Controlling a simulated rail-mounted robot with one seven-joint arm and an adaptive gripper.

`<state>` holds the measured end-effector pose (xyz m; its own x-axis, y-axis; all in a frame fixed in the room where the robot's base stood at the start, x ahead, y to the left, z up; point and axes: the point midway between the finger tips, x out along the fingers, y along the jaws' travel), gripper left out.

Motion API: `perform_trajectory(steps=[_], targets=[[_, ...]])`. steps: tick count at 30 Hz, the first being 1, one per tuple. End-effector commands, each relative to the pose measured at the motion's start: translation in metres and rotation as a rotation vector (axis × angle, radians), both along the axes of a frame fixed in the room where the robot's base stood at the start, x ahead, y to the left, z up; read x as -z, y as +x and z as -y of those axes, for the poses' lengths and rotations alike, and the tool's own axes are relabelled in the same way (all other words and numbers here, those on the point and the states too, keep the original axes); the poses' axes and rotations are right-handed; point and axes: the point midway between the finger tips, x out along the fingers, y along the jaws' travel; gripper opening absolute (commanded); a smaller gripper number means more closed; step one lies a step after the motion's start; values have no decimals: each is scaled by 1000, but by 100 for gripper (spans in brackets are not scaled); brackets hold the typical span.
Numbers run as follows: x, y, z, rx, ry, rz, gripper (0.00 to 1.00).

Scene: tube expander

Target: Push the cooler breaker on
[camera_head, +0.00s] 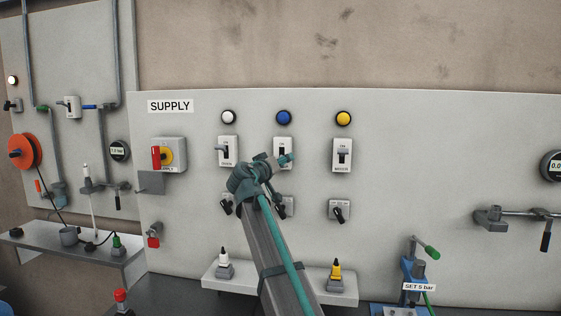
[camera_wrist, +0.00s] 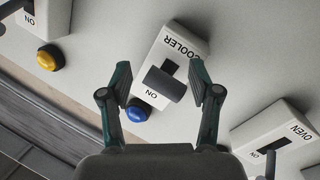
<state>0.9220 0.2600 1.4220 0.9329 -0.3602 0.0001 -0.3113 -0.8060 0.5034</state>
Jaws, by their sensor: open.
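The cooler breaker (camera_wrist: 185,47) is a white box on the wall panel with a dark lever (camera_wrist: 165,84). In the wrist view it appears upside down, with its ON mark beside a blue lamp (camera_wrist: 138,110). My gripper (camera_wrist: 161,82) is open, its two fingers apart on either side of the lever in the picture. I cannot tell whether they touch it. The lever leans over the ON side of its slot in that view, but its true setting is unclear. In the head view my gripper (camera_head: 280,163) hides the lower part of the cooler breaker (camera_head: 282,141).
The oven breaker (camera_head: 228,158) stands to the left, with a white lamp (camera_head: 228,117) above. Another breaker (camera_head: 342,162) stands to the right under a yellow lamp (camera_head: 343,118). Rotary knobs (camera_head: 339,212) sit below. A shelf (camera_head: 322,287) holds connectors.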

Motion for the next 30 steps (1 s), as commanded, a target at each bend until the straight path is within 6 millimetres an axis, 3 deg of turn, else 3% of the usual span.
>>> perform_trajectory(steps=[8,20,26,30], targets=[[0,1,0,-1,0,0,62],[0,1,1,1,0,0,0],[0,1,0,0,0,-1,0],[-3,-3,-11,-12,2,-17,0]])
